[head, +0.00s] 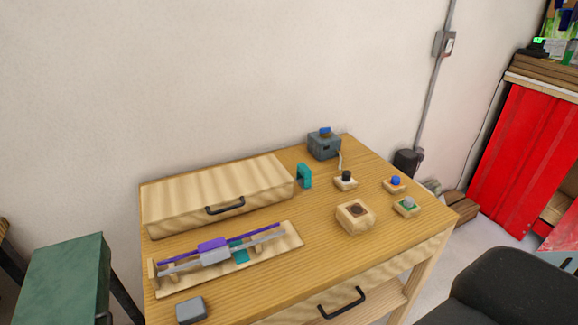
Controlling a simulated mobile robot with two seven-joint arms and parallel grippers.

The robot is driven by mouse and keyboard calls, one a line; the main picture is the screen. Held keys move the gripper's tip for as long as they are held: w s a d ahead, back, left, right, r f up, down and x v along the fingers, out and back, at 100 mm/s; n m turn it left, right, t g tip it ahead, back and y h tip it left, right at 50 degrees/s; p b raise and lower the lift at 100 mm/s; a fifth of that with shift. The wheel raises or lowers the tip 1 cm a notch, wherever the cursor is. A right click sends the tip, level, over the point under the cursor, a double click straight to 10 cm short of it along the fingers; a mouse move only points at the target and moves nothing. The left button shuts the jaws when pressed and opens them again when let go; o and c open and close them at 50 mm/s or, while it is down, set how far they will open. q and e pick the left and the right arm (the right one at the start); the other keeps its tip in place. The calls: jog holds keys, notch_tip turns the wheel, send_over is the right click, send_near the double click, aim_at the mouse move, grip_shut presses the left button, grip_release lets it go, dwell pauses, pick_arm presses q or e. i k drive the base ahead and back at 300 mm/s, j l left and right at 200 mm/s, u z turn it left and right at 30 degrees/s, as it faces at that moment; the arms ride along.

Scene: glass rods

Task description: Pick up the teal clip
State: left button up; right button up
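A teal clip-shaped piece (304,176) stands on the wooden table (320,258) just right of the light wooden box (220,186). It looks like a small upright arch. Another teal piece (239,251) sits at the rods on a wooden rack (285,240), partly hidden by a grey block (214,257). I cannot tell for sure which teal piece is the clip. A purple rod (262,232) with a purple block (213,244) and a grey rod (180,265) lie along the rack. Neither of my grippers shows in the head view.
A dark grey box with a blue top (324,146) stands at the back. Several wooden blocks with knobs, one blue (395,181), one black (346,175), are at the right. A grey block (191,308) lies at the front left. A black chair-like object (510,290) is at lower right.

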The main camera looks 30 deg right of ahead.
aim_at(302, 171)
jog(key=k+l, duration=0.15)
jog(key=l, duration=0.3)
jog(key=k+l, duration=0.1)
jog(key=l, duration=0.3)
jog(key=k+l+z, duration=0.1)
jog(key=l, duration=0.35)
jog(key=l+u, duration=0.15)
jog(key=u, duration=0.3)
jog(key=l+u, duration=0.1)
jog(key=u, duration=0.35)
jog(key=k+l+u, duration=0.15)
jog(key=l+u, duration=0.15)
jog(key=k+l+u, duration=0.25)
jog(key=l, duration=0.2)
jog(key=k+l, duration=0.25)
jog(key=l, duration=0.2)
jog(key=k+l+u, duration=0.15)
jog(key=l, duration=0.3)
jog(key=k+l, duration=0.35)
